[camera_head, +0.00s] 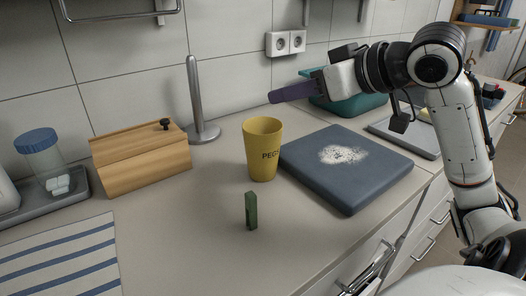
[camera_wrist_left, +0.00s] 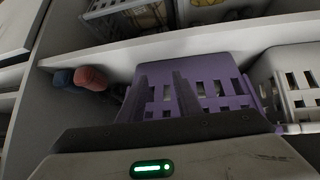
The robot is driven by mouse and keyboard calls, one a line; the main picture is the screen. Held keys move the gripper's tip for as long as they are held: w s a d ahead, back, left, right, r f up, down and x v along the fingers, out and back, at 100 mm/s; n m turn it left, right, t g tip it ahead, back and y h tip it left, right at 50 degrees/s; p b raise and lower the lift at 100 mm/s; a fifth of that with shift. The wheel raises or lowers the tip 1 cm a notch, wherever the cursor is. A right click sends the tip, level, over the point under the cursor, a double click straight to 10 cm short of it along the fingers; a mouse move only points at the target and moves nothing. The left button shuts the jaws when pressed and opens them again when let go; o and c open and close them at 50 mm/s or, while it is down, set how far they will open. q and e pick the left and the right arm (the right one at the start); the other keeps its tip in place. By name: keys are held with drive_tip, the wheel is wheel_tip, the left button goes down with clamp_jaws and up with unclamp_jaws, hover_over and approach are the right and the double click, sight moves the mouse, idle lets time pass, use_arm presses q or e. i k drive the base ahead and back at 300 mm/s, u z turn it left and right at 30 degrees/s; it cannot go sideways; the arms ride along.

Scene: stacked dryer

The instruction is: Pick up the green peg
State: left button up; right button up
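My right gripper (camera_head: 276,97) is above and behind the cup, pointing left, well apart from the peg. Its dark purple fingers show side-on, so I cannot tell whether they are open or shut. My left gripper (camera_wrist_left: 162,82) shows only in the left wrist view. Its two dark fingers are apart, with nothing seen between them but a purple basket behind. The peg is not in that view.
A dark blue board (camera_head: 370,185) with white powder lies right of the cup. A wooden box (camera_head: 142,163), a metal holder (camera_head: 196,105) and a blue-lidded jar (camera_head: 45,165) stand left. The counter around the peg is clear. The purple basket (camera_wrist_left: 205,72) sits by a white shelf.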

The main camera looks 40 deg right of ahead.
sight(251, 219)
drive_tip(key=u, duration=0.05)
drive_tip(key=k, duration=1.5)
drive_tip(key=z, duration=0.05)
